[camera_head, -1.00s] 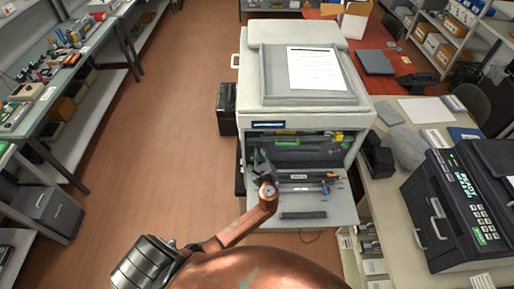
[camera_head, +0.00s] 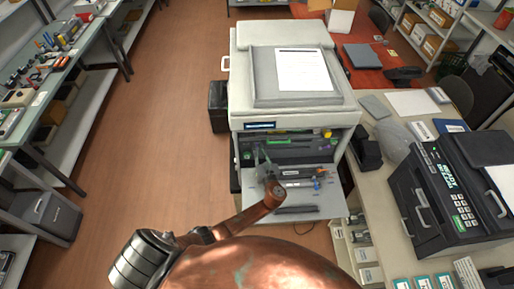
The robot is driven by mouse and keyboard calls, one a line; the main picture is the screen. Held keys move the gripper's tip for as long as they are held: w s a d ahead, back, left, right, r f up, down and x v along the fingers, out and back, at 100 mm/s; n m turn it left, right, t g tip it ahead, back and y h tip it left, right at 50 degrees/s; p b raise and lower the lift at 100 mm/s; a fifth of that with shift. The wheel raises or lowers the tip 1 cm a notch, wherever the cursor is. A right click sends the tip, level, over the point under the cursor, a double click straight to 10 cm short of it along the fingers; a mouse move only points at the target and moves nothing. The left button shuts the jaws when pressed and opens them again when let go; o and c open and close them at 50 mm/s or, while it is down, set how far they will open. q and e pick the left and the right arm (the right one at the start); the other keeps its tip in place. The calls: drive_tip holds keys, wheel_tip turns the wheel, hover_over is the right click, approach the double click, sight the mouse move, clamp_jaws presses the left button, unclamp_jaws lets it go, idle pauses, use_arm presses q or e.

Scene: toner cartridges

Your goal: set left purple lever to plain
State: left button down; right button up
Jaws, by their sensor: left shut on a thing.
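The printer (camera_head: 288,118) stands ahead with its front door (camera_head: 318,203) folded down. Inside its dark opening a green part (camera_head: 290,143) runs across the back, with small purple spots near its ends; a purple spot (camera_head: 247,155) shows at the left. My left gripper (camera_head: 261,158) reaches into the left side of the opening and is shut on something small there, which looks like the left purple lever. The fingers hide most of it, so its setting cannot be read. My right gripper is not in view.
Several small parts lie on the open door, among them a blue one (camera_head: 317,184). A side table with a black machine (camera_head: 450,195) stands close on the right. A black box (camera_head: 218,106) stands left of the printer. The floor (camera_head: 165,130) to the left is clear.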

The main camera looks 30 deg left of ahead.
use_arm(q)
drive_tip(key=shift+d, duration=0.1)
idle(0.4)
drive_tip(key=c, duration=2.2)
unclamp_jaws()
drive_tip(key=shift+o, duration=0.2)
drive_tip(key=v, duration=1.2)
drive_tip(key=shift+w, duration=0.1)
